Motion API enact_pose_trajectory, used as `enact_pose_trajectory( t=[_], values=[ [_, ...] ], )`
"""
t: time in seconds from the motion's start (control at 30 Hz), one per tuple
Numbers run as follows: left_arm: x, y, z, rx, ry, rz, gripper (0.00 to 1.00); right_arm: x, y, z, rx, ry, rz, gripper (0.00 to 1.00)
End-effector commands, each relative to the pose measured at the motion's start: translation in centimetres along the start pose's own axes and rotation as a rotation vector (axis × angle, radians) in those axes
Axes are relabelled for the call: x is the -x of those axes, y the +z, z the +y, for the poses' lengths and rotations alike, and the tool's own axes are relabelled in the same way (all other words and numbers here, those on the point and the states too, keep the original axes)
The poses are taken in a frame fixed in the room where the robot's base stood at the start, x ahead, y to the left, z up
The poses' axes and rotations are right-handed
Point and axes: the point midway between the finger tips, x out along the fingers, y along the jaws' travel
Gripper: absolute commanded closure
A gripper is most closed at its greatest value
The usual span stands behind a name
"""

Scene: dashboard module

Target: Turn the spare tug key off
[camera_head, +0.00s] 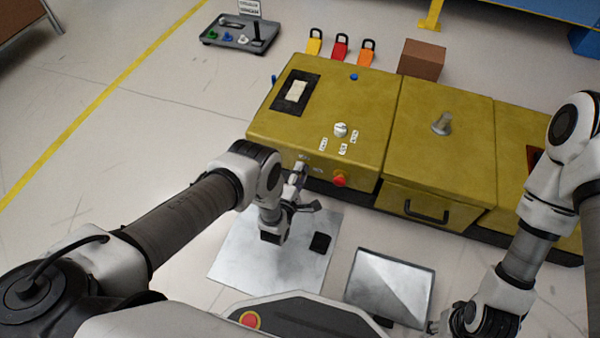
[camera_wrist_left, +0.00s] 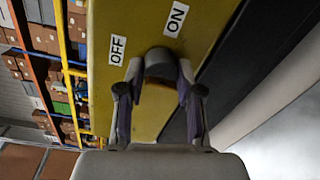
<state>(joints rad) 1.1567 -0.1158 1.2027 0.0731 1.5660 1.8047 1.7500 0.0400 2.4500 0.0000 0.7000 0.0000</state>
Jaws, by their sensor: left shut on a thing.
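The yellow dashboard module (camera_head: 310,110) stands in front of me. In the left wrist view, a dark grey rounded key or knob (camera_wrist_left: 159,64) sits on its yellow face between an OFF label (camera_wrist_left: 117,50) and an ON label (camera_wrist_left: 176,20). My left gripper (camera_wrist_left: 158,88) has one finger on each side of it and is shut on it. In the head view my left gripper (camera_head: 298,174) is at the module's front face, left of the red button, and mostly hides the key. Which label the key points to cannot be told. My right gripper (camera_head: 440,326) is low at the right, its fingers unclear.
A red button (camera_head: 340,180) is close to the right of my left gripper. A silver knob (camera_head: 341,130) and a lever (camera_head: 442,124) stand on top. Padlocks (camera_head: 340,48) and a brown box (camera_head: 421,60) are behind. A metal plate (camera_head: 250,262) lies below.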

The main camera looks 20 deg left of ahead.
Motion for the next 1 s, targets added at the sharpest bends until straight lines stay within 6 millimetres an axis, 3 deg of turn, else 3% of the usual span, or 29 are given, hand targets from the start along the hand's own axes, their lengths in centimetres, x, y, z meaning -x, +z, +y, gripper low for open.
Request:
enact_pose_trajectory(
  t=[0.03, 0.07, 0.1, 0.13, 0.43, 0.57, 0.9, 1.0],
  values=[
    [-0.1, 0.0, 0.1, 0.001, 0.002, 0.0, 0.99, 0.0, 0.0, 0.0, 0.0, 0.0, 0.0, 0.6],
    [-0.1, 0.0, 0.1, 0.001, 0.002, 0.0, 0.61, 0.0, 0.0, 0.0, 0.0, 0.0, 0.0, 0.6],
    [-0.1, 0.0, 0.1, 0.0, 0.002, 0.0, 0.47, 0.0, 0.0, 0.0, 0.0, 0.0, 0.0, 0.6],
    [-0.1, 0.0, 0.1, 0.0, 0.002, 0.0, 0.39, 0.0, 0.0, 0.0, 0.0, 0.0, 0.0, 0.6],
    [0.0, 0.0, 0.0, -0.001, 0.0, 0.0, 0.39, 0.0, 0.0, 0.0, 0.0, 0.0, 0.0, 0.6],
    [1.2, 0.0, -0.1, -0.001, -0.002, 0.001, 0.39, 0.0, 0.0, 0.0, 0.0, 0.0, 0.0, 0.6],
    [9.3, 0.0, -0.1, -0.001, -0.004, 0.001, 0.39, 0.0, 0.0, 0.0, 0.0, 0.0, 0.0, 0.6],
    [11.0, 0.0, 0.0, 0.0, -0.001, 0.0, 0.39, 0.0, 0.0, 0.0, 0.0, 0.0, 0.0, 0.6]
  ],
)
